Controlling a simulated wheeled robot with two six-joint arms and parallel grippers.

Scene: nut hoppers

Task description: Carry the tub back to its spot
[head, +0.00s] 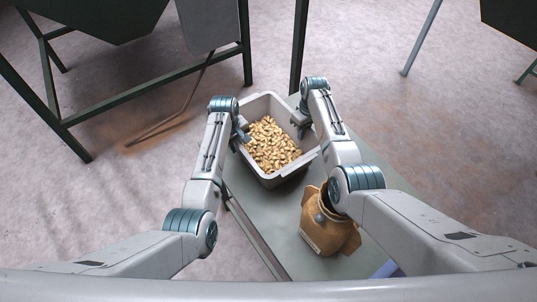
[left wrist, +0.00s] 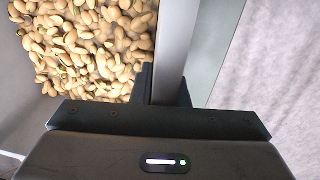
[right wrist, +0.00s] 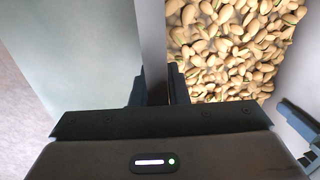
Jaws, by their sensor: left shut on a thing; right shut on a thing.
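A light grey tub (head: 268,177) full of pistachio nuts (head: 270,145) is over the far part of a narrow grey-green table. My left gripper (head: 243,134) is shut on the tub's left wall, and that wall (left wrist: 175,45) stands between its fingers in the left wrist view. My right gripper (head: 299,122) is shut on the tub's right wall, and that wall (right wrist: 152,40) shows between its fingers in the right wrist view. The tub looks level. I cannot tell whether its base touches the table.
A brown sack (head: 325,232) stands on the table (head: 262,215), nearer than the tub and under my right arm. A dark green hopper stand (head: 150,80) is at the upper left. Another dark stand (head: 520,30) is at the upper right. Open floor (head: 400,120) lies right of the table.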

